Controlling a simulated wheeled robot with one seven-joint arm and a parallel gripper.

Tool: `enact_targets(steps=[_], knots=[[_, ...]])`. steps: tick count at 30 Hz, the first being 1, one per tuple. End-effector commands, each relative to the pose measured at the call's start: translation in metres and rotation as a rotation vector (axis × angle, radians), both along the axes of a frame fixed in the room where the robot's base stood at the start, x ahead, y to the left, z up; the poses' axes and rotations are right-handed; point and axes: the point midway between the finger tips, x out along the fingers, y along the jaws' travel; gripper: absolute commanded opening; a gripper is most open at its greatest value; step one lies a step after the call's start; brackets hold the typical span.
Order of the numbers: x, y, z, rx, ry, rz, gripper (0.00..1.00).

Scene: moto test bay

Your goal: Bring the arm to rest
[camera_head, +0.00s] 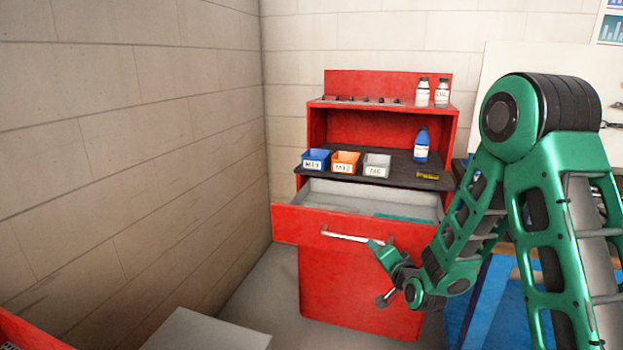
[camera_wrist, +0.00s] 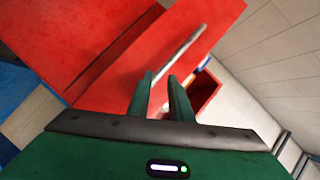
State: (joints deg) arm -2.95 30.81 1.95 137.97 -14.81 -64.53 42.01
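My gripper (camera_head: 380,252) is in front of the red cabinet (camera_head: 345,288), close to the right end of the open drawer's handle (camera_head: 343,236). The drawer (camera_head: 290,222) stands pulled out.
Blue (camera_head: 315,160), orange (camera_head: 345,162) and grey (camera_head: 377,165) bins stand on the cabinet's dark worktop, with a blue bottle (camera_head: 421,145). White bottles (camera_head: 422,93) stand above. A blue bench (camera_head: 497,300) is at right, a grey box (camera_head: 205,332) at lower left. Floor shows left of the cabinet.

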Motion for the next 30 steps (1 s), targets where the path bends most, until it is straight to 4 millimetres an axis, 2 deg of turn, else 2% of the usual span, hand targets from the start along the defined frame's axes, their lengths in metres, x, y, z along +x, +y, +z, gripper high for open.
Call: enact_targets(steps=[1,5,8,14,17,22,26,30], knots=[[-0.004,-0.011,0.009,-0.052,0.031,0.006,0.19],[-0.023,-0.047,0.016,-0.198,0.153,0.018,0.19],[-0.044,-0.076,0.021,-0.298,0.255,0.026,0.19],[-0.107,-0.137,0.032,-0.458,0.474,0.036,0.19],[-0.147,-0.165,0.039,-0.512,0.591,0.042,0.19],[-0.228,-0.203,0.051,-0.561,0.794,0.064,0.19],[-0.297,-0.221,0.062,-0.557,0.947,0.093,0.19],[-0.371,-0.226,0.074,-0.519,1.093,0.139,0.19]])
